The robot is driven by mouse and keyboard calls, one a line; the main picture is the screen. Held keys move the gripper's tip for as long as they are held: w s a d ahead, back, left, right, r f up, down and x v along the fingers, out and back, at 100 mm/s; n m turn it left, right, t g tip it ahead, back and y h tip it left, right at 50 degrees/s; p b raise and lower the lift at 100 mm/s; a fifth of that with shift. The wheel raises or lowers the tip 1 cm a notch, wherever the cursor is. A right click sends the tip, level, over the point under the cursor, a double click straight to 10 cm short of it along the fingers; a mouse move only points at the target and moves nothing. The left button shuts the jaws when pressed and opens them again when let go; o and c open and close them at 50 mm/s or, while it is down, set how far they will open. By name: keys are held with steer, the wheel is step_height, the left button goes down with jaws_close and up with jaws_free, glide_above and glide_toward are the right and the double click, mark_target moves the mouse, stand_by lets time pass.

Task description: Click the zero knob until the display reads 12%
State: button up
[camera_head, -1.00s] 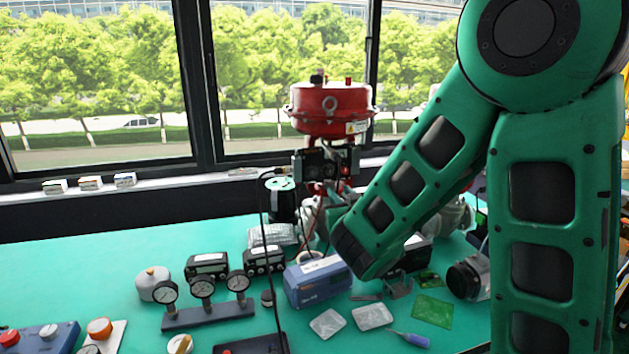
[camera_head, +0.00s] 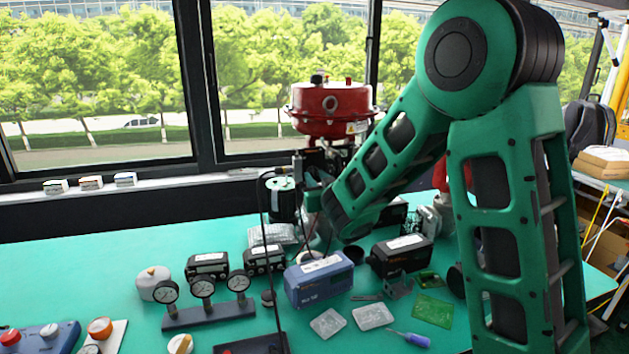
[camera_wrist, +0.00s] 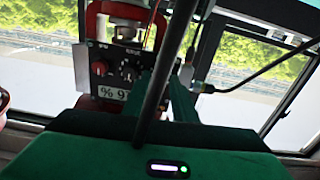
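The positioner (camera_wrist: 115,72) is a dark box under the red actuator. In the wrist view it carries a red knob (camera_wrist: 98,68) on the left and a black knob (camera_wrist: 128,72) beside it. The knob labels are too small to read. Its white display (camera_wrist: 112,94) shows "% 9"; anything further right is hidden. My gripper (camera_wrist: 160,76) reaches up at the box's right side, right of the black knob; contact cannot be told. A dark cable crosses in front of the fingers and hides the gap. In the head view my arm partly covers the positioner (camera_head: 312,160).
The red actuator (camera_head: 330,108) stands above. A blue case (camera_head: 318,282), a black device (camera_head: 400,257) and a gauge stand (camera_head: 208,314) sit on the green bench (camera_head: 100,245). A thin cable (camera_head: 264,225) hangs in front. The bench's left part is mostly clear.

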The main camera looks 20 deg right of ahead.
steer(key=shift+w, duration=0.35)
steer(key=shift+c, duration=0.6)
jaws_close()
steer(key=shift+n, duration=2.8)
steer(key=shift+o, duration=0.6)
jaws_free()
